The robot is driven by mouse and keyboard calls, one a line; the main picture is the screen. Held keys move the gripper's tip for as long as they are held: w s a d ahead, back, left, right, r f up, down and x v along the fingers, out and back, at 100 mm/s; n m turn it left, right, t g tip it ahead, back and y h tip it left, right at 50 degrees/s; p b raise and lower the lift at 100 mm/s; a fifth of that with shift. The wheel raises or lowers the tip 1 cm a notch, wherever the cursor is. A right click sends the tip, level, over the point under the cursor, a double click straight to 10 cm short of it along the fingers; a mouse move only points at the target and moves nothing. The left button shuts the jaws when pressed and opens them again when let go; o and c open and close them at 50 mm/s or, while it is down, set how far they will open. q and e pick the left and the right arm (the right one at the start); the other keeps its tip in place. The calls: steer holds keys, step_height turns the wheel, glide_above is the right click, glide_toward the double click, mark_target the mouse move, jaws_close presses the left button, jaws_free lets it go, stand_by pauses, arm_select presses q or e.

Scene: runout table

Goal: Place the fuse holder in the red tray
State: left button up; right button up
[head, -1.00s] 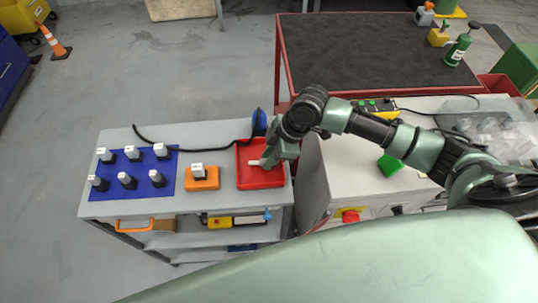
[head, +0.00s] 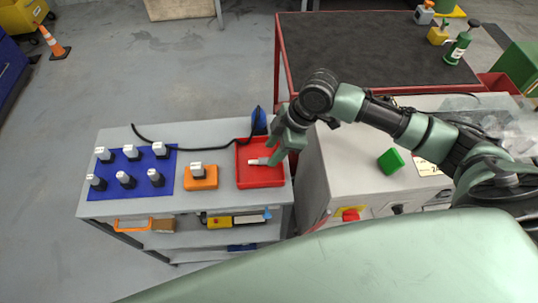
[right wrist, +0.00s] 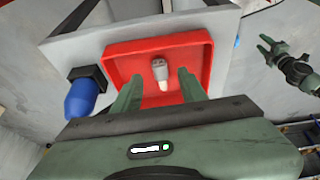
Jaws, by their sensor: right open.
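A small fuse holder with a grey body and pale end (head: 258,161) lies on its side on the floor of the red tray (head: 243,180). In the right wrist view the fuse holder (right wrist: 160,72) lies inside the red tray (right wrist: 113,60), with a gap to each finger. My right gripper (head: 279,156) is open and empty at the tray's right side; its two fingers show in the right wrist view (right wrist: 160,86). My left gripper (right wrist: 271,46) shows far off at the right of the right wrist view, fingers spread, away from the tray.
An orange block (head: 202,184) holding a white-topped piece stands left of the tray. A blue mat (head: 132,165) carries several similar pieces. A blue object (head: 259,121) and black cable lie behind the tray. A grey cabinet with a green block (head: 391,161) stands right.

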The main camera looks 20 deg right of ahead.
steer(key=v, duration=0.8)
steer(key=shift+r+b, duration=0.2)
steer(key=shift+b, duration=0.25)
